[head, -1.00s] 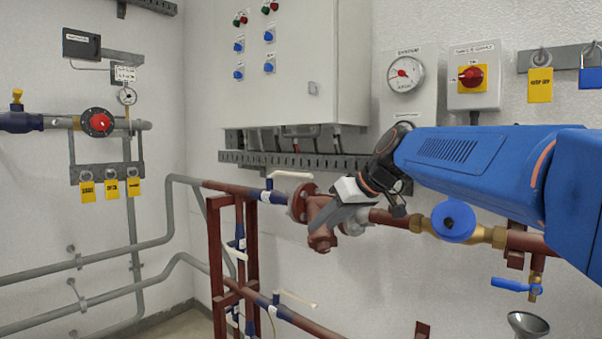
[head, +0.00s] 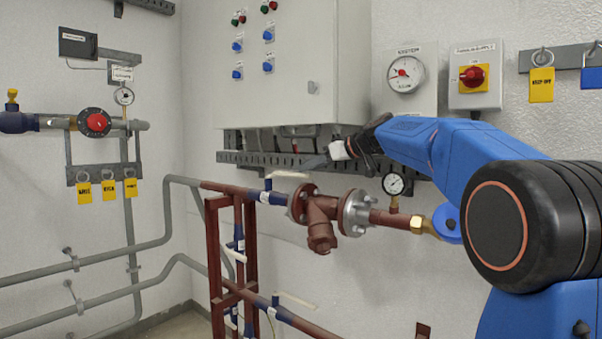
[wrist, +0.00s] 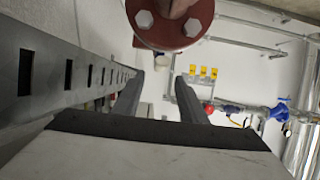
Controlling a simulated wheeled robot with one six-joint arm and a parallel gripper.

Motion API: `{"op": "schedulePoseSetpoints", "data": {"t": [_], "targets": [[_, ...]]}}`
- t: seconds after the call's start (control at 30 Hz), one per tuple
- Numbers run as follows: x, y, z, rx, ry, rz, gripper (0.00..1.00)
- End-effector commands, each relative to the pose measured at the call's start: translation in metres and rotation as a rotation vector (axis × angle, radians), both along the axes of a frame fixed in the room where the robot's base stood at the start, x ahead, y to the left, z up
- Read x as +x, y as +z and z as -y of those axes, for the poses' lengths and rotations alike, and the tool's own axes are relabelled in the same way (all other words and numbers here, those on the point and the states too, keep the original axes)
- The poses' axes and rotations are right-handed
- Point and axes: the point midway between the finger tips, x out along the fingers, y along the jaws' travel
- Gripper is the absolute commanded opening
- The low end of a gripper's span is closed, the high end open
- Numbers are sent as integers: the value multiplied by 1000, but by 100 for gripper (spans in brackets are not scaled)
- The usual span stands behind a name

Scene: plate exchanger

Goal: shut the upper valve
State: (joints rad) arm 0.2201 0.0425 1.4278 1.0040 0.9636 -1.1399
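The upper valve (head: 267,197) sits on the red-brown upper pipe in the head view, with a blue body. Its cream lever (head: 290,174) points right, roughly along the pipe. In the wrist view my gripper (wrist: 160,78) shows two dark fingers apart with a clear gap and nothing clearly held. The lever cannot be made out surely there. A lower valve lever (head: 297,300) shows below.
A red-brown flanged strainer (head: 322,213) is right of the valve; its flange (wrist: 170,20) is close in the wrist view. A slotted cable tray (head: 238,158) runs close behind and above, also along the left of the wrist view (wrist: 75,72). A cabinet (head: 290,65) hangs above.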

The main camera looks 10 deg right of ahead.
Motion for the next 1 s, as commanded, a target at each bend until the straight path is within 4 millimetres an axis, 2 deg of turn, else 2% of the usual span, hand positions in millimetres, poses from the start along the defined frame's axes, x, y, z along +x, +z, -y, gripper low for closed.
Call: {"op": "schedulePoseSetpoints", "data": {"t": [0.2,0.4,0.77,0.93,1.0], "targets": [[24,-13,-19,1,2,-2,38],[38,-21,-29,1,1,-3,38],[42,-22,-31,0,1,-2,38],[42,-22,-31,0,1,-2,0],[42,-22,-31,0,1,-2,0]]}}
